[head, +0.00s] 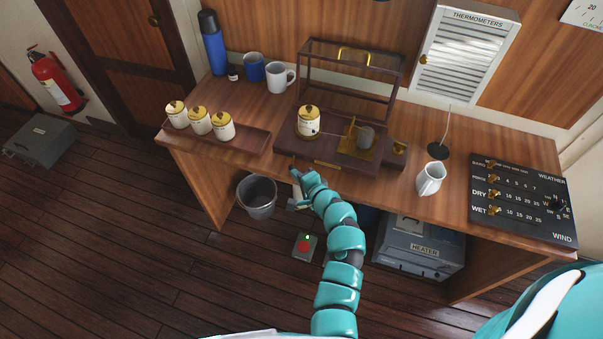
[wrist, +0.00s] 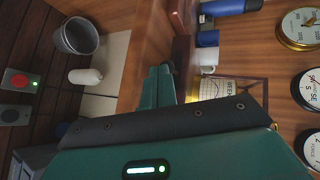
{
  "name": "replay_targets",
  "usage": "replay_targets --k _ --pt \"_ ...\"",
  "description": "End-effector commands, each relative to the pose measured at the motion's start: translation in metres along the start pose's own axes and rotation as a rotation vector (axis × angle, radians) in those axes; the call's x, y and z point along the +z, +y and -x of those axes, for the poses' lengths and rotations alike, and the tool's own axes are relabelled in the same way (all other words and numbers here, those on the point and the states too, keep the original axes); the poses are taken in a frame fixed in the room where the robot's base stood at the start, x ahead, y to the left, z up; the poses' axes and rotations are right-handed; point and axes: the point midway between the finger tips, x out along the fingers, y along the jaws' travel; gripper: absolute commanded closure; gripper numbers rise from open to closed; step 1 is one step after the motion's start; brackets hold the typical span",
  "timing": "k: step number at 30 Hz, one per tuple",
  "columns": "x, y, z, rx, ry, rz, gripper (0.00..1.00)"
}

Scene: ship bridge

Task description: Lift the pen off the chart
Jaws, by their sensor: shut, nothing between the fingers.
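In the head view, the barograph's drum with its white chart (head: 308,124) and gold top stands upright on a dark wooden base (head: 345,160). A thin pen arm (head: 331,132) runs from the brass mechanism (head: 357,139) toward the drum. I cannot tell whether its tip touches the chart. My gripper (head: 296,168) is at the front edge of the base, below and in front of the drum, apart from the pen. In the wrist view my gripper (wrist: 166,70) is shut and empty. The chart drum (wrist: 216,88) shows partly behind it; the pen cannot be made out there.
The barograph's glazed cover (head: 350,75) stands behind it. A tray (head: 240,140) with three spare drums is to the left. Mugs (head: 281,77) and a blue flask (head: 212,45) stand behind. A bin (head: 257,198) sits below.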

Motion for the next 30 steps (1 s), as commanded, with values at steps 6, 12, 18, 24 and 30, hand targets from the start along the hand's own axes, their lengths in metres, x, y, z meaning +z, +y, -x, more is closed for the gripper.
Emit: replay_targets --k 6,12,18,24,30 --pt "0.015 -0.004 -0.009 0.0 0.055 -0.024 1.0" --pt "0.025 -0.007 -0.019 -0.002 0.058 -0.023 1.0" --pt "0.034 -0.01 -0.027 0.0 0.055 -0.023 1.0" --pt "0.037 -0.011 -0.031 0.002 0.055 -0.023 1.0" --pt "0.038 -0.012 -0.032 0.001 0.055 -0.023 1.0"
